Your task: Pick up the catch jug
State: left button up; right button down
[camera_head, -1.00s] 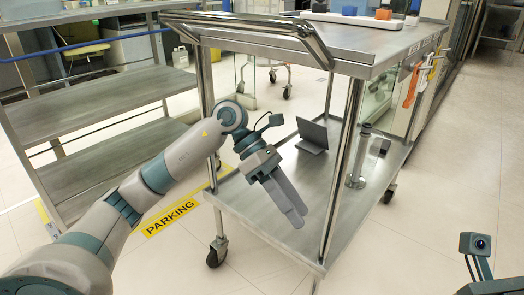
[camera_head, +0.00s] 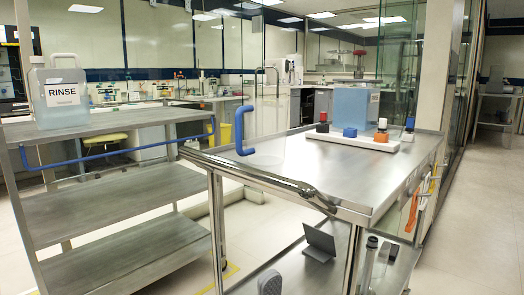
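A clear jug with a blue handle (camera_head: 240,132) stands on the cart's steel top, near its left back edge. The handle is on its left side. Its see-through body is hard to make out against the background, and I take it to be the catch jug. Neither gripper is in view.
The cart top (camera_head: 325,178) is clear in front of the jug. Behind it are a white tray (camera_head: 345,139) with coloured-capped pieces and a blue-filled vessel (camera_head: 352,106). A RINSE jug (camera_head: 62,108) stands on the left rack. A grey stand (camera_head: 319,243) is on the lower shelf.

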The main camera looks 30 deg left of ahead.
aim_at(266, 119)
jog(key=i+l, duration=0.15)
jog(key=l, duration=0.2)
jog(key=i+l, duration=0.15)
jog(key=l, duration=0.2)
jog(key=i+l, duration=0.15)
jog(key=l, duration=0.2)
jog(key=i+l, duration=0.1)
jog(key=l, duration=0.25)
jog(key=u, duration=1.8)
jog(key=i, duration=0.5)
